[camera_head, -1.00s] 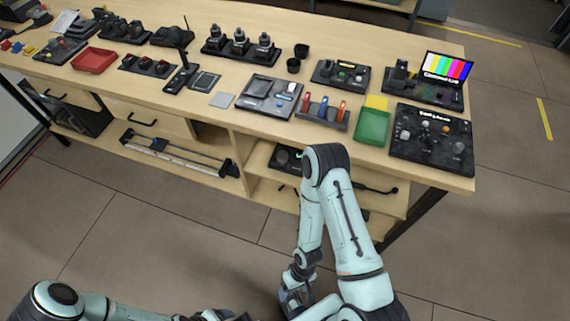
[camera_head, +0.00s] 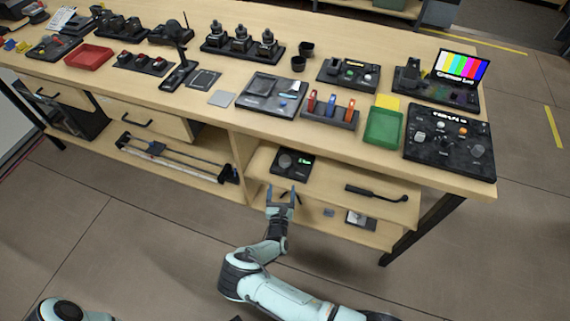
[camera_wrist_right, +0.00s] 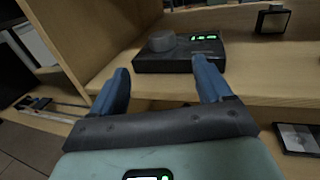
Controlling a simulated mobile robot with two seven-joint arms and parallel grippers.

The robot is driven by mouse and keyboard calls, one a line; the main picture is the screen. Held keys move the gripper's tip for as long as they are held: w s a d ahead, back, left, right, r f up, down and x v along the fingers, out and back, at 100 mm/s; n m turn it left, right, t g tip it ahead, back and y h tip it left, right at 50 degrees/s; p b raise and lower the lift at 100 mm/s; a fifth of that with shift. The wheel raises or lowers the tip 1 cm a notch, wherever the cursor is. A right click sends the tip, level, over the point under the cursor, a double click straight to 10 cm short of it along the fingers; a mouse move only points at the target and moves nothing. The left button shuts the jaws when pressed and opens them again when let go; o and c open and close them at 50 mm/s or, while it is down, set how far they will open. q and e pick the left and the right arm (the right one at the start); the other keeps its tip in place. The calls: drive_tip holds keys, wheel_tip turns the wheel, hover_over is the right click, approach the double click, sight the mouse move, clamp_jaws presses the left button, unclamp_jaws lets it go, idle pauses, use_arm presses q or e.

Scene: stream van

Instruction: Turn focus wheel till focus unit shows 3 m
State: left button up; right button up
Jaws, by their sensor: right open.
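The focus unit (camera_head: 291,164) is a small black box on the shelf under the tabletop. In the right wrist view the focus unit (camera_wrist_right: 180,63) shows a grey round focus wheel (camera_wrist_right: 161,41) on its left and a green lit display (camera_wrist_right: 204,37) on its right; the digits are too small to read. My right gripper (camera_head: 280,194) is open and empty, just in front of the shelf edge. Its two blue fingers (camera_wrist_right: 160,82) point at the unit, one either side of the wheel's line, apart from it. My left gripper is not in view.
The wooden tabletop (camera_head: 330,75) overhangs the shelf from above. A black handled tool (camera_head: 375,193) lies to the right on the shelf, and a small framed item (camera_head: 360,220) is lower down. Open floor lies in front of the bench.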

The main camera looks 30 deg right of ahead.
sight(283, 164)
drive_tip(key=b+x, duration=0.3)
drive_tip(key=x, duration=0.9)
drive_tip(key=shift+w+d+f, duration=0.1)
drive_tip(key=shift+d, duration=0.2)
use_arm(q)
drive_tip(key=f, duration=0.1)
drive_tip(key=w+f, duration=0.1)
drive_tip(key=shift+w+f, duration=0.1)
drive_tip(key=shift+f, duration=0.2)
use_arm(e)
drive_tip(key=shift+w+d, duration=0.15)
drive_tip(key=shift+w, duration=0.1)
